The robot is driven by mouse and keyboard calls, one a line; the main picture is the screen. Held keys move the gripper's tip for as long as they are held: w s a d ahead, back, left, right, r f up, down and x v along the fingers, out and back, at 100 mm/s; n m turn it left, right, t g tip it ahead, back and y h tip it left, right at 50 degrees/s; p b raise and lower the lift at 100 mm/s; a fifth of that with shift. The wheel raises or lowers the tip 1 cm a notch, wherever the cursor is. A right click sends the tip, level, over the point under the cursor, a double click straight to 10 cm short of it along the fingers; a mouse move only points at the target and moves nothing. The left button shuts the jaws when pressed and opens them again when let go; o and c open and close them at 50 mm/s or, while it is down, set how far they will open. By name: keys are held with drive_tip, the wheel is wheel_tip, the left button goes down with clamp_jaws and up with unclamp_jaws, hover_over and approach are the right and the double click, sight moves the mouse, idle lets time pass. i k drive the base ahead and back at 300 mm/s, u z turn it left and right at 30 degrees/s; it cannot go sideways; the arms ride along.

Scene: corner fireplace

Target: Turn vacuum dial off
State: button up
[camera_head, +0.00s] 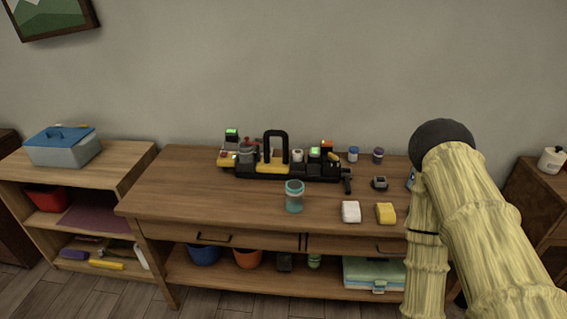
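A long black and yellow device (272,167) with a tall black handle stands at the back of the wooden table (180,190). Several small blocks, knobs and green or red lit parts sit along its top. A dark knob-like part (347,181) hangs at its right end. I cannot tell which part is the vacuum dial or how it is set. My arm, in pale yellow sleeves with a dark round joint, rises at the right and hides the table's right end. My gripper is not in view. Nothing of mine visibly touches the device.
A teal cup (294,196), a white block (351,212), a yellow block (386,213) and a small dark item (379,183) stand in front of the device. Two small jars (353,154) stand behind. The table's left part is clear. A low shelf (125,165) stands left.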

sight(332, 158)
drive_tip(key=k, duration=0.5)
drive_tip(key=z, duration=1.15)
drive_tip(key=i, duration=1.05)
drive_tip(key=u, duration=1.5)
